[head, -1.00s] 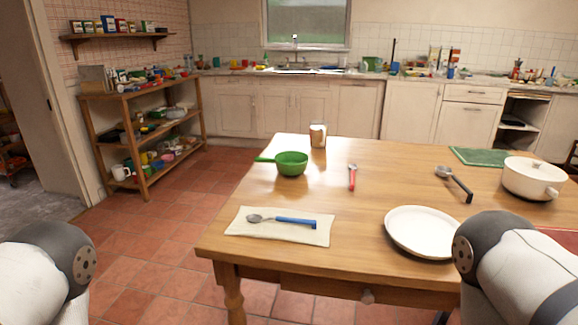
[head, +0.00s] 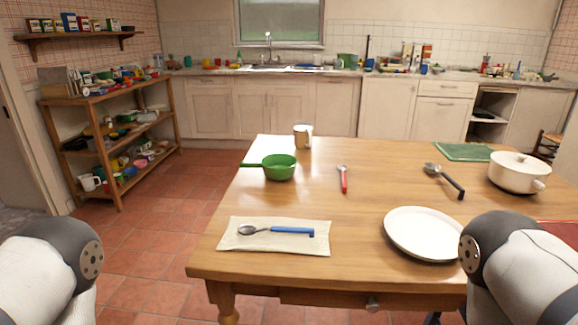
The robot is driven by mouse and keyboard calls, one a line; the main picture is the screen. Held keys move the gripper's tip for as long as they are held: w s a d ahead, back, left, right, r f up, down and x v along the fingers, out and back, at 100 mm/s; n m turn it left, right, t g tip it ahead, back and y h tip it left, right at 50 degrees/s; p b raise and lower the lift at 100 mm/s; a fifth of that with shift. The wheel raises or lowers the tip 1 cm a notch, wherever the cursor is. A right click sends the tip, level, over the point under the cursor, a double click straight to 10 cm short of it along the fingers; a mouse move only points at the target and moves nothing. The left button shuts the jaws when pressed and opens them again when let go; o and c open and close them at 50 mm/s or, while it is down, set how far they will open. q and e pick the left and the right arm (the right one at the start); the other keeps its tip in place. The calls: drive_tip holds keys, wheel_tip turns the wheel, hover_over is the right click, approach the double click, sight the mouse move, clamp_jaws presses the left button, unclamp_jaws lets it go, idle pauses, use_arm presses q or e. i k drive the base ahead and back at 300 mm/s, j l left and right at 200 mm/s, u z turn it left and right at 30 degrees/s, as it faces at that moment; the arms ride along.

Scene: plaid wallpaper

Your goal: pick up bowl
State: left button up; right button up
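A green bowl-shaped vessel (head: 279,168) stands upright on the left part of the wooden table (head: 360,170). A green handle-like piece sticks out from its left side, so it may be a small pan. No other bowl on the table is plain to see. My two arms come in at the lower left and lower right corners, but only their upper links show. Both grippers are out of the picture.
On the table are a spoon with a blue handle (head: 278,231) on a cloth (head: 240,242), a white plate (head: 424,232), a red-handled utensil (head: 343,180), a ladle (head: 445,181), a mug (head: 302,136) and a white pot (head: 518,172). A wooden shelf unit (head: 108,140) stands left; tiled floor between is clear.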

sight(276, 167)
drive_tip(key=i+j+z, duration=0.25)
drive_tip(key=j+z, duration=0.15)
drive_tip(key=j, duration=0.25)
drive_tip(key=i+j+z, duration=0.15)
drive_tip(key=j+z, duration=0.3)
drive_tip(key=j, duration=0.2)
drive_tip(key=j+z, duration=0.4)
drive_tip(key=j, duration=0.3)
drive_tip(key=j+z, duration=0.45)
drive_tip(key=j, duration=0.25)
drive_tip(key=k, duration=0.05)
